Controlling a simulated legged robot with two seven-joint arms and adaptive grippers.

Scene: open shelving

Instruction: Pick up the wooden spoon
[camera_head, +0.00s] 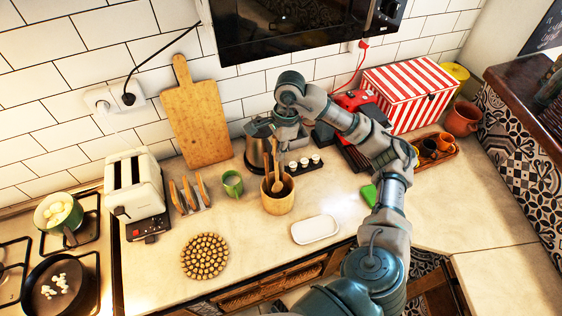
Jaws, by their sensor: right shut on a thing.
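A wooden spoon (276,176) stands in a round wooden pot (277,203) at the middle of the counter, together with at least one other wooden utensil. My right arm reaches in from the lower right and bends over at the top. My right gripper (281,134) points down above the pot and is shut on the upper end of the spoon handle. The fingers are small here and partly hidden. The spoon's lower part still shows at the pot's mouth. My left gripper is not in view.
A metal kettle (259,150) stands close behind the pot. A green mug (232,183) and a toast rack (188,194) are to its left, a white dish (315,229) to its right front. A round cork trivet (205,256) lies at front left. A microwave (290,25) hangs above.

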